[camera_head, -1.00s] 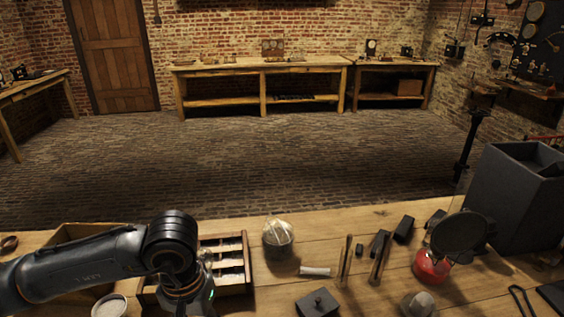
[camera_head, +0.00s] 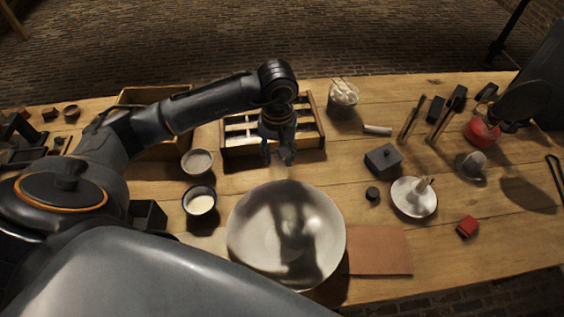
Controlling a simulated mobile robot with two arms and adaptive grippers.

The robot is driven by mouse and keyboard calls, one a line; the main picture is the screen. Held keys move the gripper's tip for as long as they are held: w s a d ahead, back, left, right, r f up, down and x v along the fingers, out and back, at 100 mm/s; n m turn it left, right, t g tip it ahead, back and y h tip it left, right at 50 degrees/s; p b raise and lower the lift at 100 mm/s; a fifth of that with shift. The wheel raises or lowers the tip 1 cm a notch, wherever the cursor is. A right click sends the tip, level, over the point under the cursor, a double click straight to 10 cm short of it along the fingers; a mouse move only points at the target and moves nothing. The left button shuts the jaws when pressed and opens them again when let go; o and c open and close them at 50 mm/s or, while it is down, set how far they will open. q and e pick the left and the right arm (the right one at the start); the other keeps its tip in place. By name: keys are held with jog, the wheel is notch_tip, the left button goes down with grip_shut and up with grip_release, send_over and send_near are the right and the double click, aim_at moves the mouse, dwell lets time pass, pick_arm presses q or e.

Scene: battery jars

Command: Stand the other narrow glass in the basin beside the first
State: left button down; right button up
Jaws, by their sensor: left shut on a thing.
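The basin (camera_head: 255,245), a wide pale round bowl, stands at the table's near side in the head view. My left gripper (camera_head: 281,160) points down just beyond the basin's far rim, over the near edge of the wooden rack. Its fingers are close together, shut on a narrow glass whose clear outline I can barely make out. A dark shadow of the arm and gripper falls across the basin's inside. I cannot make out the first narrow glass in the basin. My right gripper is out of view.
The slotted wooden rack (camera_head: 316,132) lies behind the basin. Two small bowls (camera_head: 197,161) (camera_head: 200,202) stand left of it. A brown tile (camera_head: 384,250) touches or nearly touches its right side. A white dish (camera_head: 414,197) and a dark lidded block (camera_head: 382,158) stand farther right.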

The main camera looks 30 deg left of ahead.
aim_at(279, 170)
pick_arm(q)
notch_tip(279, 170, down, 2)
jog(key=shift+w+d+f, duration=0.1)
jog(key=shift+f, duration=0.35)
notch_tip(279, 170, down, 3)
jog(key=shift+f+p, duration=0.1)
jog(key=shift+p, duration=0.5)
jog(key=shift+f, duration=0.15)
jog(key=shift+f+b, duration=0.2)
jog(key=shift+b, duration=0.15)
jog(key=c, duration=0.9)
grip_release()
jog(key=shift+c, duration=0.2)
jog(key=shift+o, duration=0.7)
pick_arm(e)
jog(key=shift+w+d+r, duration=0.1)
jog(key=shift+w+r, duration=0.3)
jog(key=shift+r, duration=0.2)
pick_arm(q)
jog(key=shift+r, duration=0.1)
